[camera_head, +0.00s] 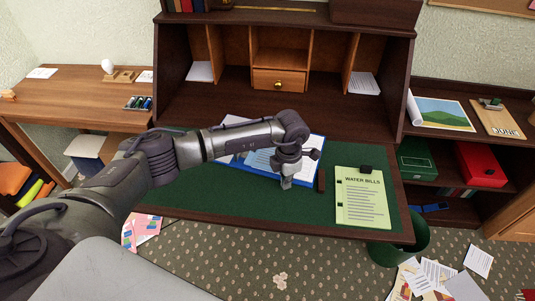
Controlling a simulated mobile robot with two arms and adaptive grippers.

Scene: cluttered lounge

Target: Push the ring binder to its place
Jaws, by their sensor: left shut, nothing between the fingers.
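A blue item with white and pale-blue pages, which looks like the open ring binder (313,148), lies on the green desk top (220,199) of the dark wooden bureau. My left arm crosses in front of it and hides its left and middle parts. My left gripper (286,183) points down at the binder's near edge, its fingers shut and empty. I cannot tell whether the fingertips touch the binder. My right gripper is not in view.
A small dark bar (321,180) and a green "WATER BILLS" clipboard (362,200) lie right of the gripper. Bureau compartments with a small drawer (279,80) rise behind. A green bin (402,244) stands below the right corner; papers litter the carpet.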

